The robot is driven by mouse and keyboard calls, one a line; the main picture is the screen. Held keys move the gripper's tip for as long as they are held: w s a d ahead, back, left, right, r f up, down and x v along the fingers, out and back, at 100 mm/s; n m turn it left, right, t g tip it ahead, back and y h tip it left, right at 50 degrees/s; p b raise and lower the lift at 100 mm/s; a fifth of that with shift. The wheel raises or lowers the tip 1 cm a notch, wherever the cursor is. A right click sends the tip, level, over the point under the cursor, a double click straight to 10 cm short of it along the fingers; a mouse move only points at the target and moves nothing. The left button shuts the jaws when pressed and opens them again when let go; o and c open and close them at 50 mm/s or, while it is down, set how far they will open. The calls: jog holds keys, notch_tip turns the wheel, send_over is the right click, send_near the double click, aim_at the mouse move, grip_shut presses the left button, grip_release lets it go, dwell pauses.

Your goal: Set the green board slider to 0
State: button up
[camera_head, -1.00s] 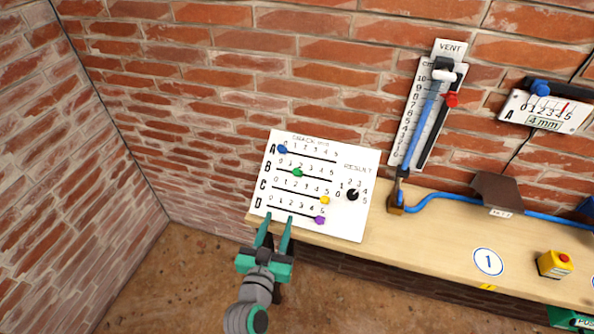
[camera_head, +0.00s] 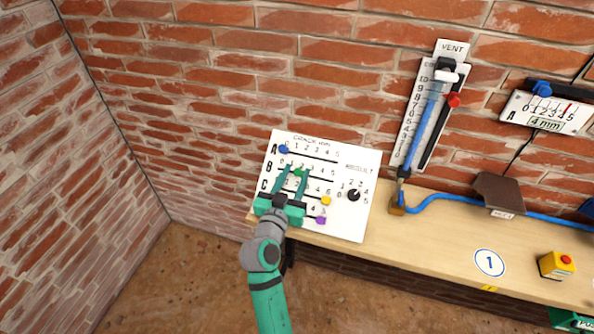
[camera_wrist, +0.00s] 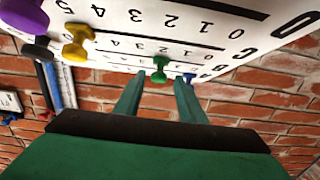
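The white CRACK board (camera_head: 345,222) leans by the brick wall at the left end of the bench, with slider rows A to D. The green slider knob (camera_head: 298,172) is on row B, left of the row's middle; its exact number is hidden by my fingers. My gripper (camera_head: 293,171) is in front of the board with its fingers open and pointing at row B. In the wrist view the green knob (camera_wrist: 158,72) shows in the gap between my two fingertips, near their ends. Contact cannot be told.
The blue knob (camera_head: 284,149) is at 0 on row A. The yellow knob (camera_head: 326,201) and purple knob (camera_head: 321,220) sit to the right on rows C and D. A black dial (camera_head: 353,195) is at the board's right. A vent gauge (camera_head: 405,140) stands further right.

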jog(key=shift+x, duration=1.1)
jog(key=shift+s+d, duration=0.15)
